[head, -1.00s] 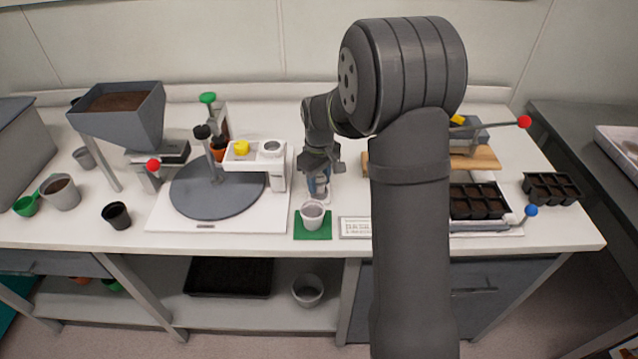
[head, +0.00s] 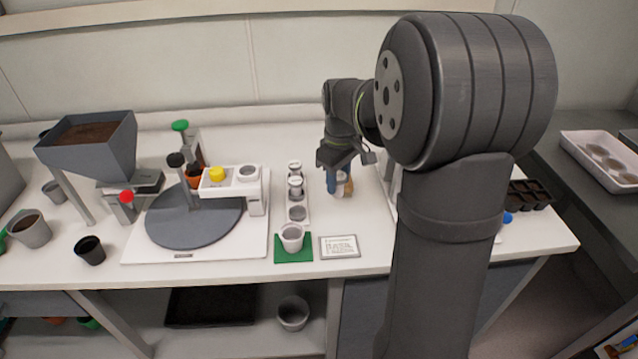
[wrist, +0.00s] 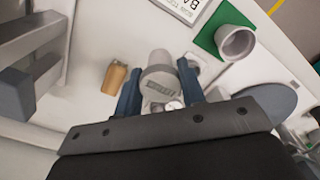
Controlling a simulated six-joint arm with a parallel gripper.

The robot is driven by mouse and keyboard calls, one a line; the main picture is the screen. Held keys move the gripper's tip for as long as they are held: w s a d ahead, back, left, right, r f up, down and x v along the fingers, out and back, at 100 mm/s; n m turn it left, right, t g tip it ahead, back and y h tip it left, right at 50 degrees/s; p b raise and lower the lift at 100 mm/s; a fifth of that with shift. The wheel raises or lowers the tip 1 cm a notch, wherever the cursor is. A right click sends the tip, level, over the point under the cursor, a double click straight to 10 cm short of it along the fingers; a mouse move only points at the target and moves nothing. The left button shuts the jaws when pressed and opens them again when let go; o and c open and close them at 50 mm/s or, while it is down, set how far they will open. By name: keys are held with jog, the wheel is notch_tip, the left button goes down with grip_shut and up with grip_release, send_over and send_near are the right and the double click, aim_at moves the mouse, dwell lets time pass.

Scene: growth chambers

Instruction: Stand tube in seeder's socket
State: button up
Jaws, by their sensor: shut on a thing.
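My gripper (head: 340,182) is shut on a pale tube, held right of the tube rack in the head view. The tube (wrist: 161,82) shows between my blue fingers in the wrist view, with grey lettering on it. Its lower end is mostly hidden. The seeder (head: 195,215) stands to the left, with a grey round plate on a white base. Its white raised arm carries a yellow knob (head: 217,174) and a round socket (head: 248,171). The socket looks empty. My gripper is well to the right of it.
A rack (head: 305,214) holds white-capped tubes. A pale cup (head: 291,236) stands on a green mat (head: 293,256), beside a label card (head: 339,246). A brown cylinder (wrist: 115,78) is near my gripper. A hopper (head: 92,146) stands far left; a black pot (head: 90,250) is in front.

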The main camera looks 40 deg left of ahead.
jog(key=shift+w+r, duration=0.15)
jog(key=shift+r, duration=0.2)
jog(key=s+a+r+n, duration=0.3)
jog(key=s+a+r, duration=0.25)
jog(key=a, duration=0.45)
jog(key=s+a+r+n, duration=0.35)
jog(key=s+a, duration=0.25)
jog(key=a, duration=0.4)
jog(key=shift+m, duration=0.25)
jog(key=shift+w+f, duration=0.15)
jog(key=shift+f, duration=1.2)
jog(key=shift+w+f, duration=0.1)
jog(key=shift+f, duration=1.25)
jog(key=shift+f, duration=0.95)
jog(key=o, duration=1)
jog(key=shift+o, duration=0.2)
jog(key=shift+r, duration=0.15)
